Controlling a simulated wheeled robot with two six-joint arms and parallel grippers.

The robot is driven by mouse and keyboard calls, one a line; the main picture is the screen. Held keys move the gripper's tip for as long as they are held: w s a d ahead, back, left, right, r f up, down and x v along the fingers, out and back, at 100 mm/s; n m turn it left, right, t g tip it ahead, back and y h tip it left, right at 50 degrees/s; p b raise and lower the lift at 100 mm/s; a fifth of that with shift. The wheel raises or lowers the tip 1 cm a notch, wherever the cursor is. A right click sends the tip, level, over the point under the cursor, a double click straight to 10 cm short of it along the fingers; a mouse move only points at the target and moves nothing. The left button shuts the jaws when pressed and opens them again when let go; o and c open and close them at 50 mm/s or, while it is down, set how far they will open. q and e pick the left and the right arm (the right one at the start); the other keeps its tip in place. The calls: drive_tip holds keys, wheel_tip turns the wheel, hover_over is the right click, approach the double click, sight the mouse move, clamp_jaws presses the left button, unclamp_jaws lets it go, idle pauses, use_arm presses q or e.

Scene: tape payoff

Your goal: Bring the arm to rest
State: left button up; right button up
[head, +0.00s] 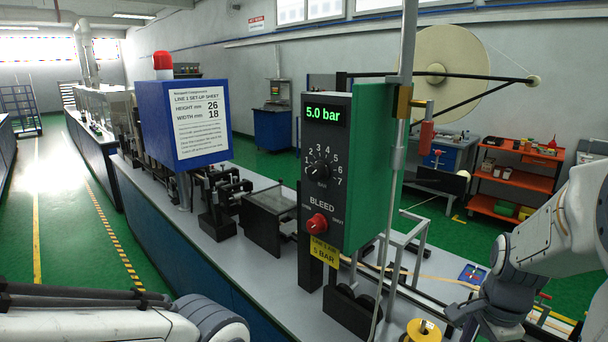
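My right arm comes in from the right edge. Its dark gripper (484,314) hangs low over the right end of the bench, close to the yellow spool, and I cannot make out whether its fingers are apart or holding anything. My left arm lies across the lower left corner, with only a white link and a grey joint showing; its gripper is out of the picture. The green and black control box (340,170) stands on the bench, its display reading 5.0 bar. Below the display are a black dial (319,170) and a red bleed knob (316,223).
A yellow spool (424,330) sits at the bench's near edge, left of my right gripper. A pale tape (430,275) runs along the bench to the right. A large cream reel (445,75) hangs behind the box. A blue set-up sheet box (184,122) stands left.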

drive_tip(key=a+r+n+y, duration=0.1)
drive_tip(key=a+n, duration=1.2)
drive_tip(key=a, duration=0.6)
use_arm(q)
drive_tip(key=shift+w, duration=0.35)
use_arm(e)
drive_tip(key=s+a+n+g, duration=0.1)
drive_tip(key=s+a+n, duration=0.9)
drive_tip(key=s+n, duration=0.1)
drive_tip(key=shift+s+r+n+y, duration=0.3)
drive_tip(key=shift+s+r+n, duration=0.15)
drive_tip(key=shift+n, duration=0.45)
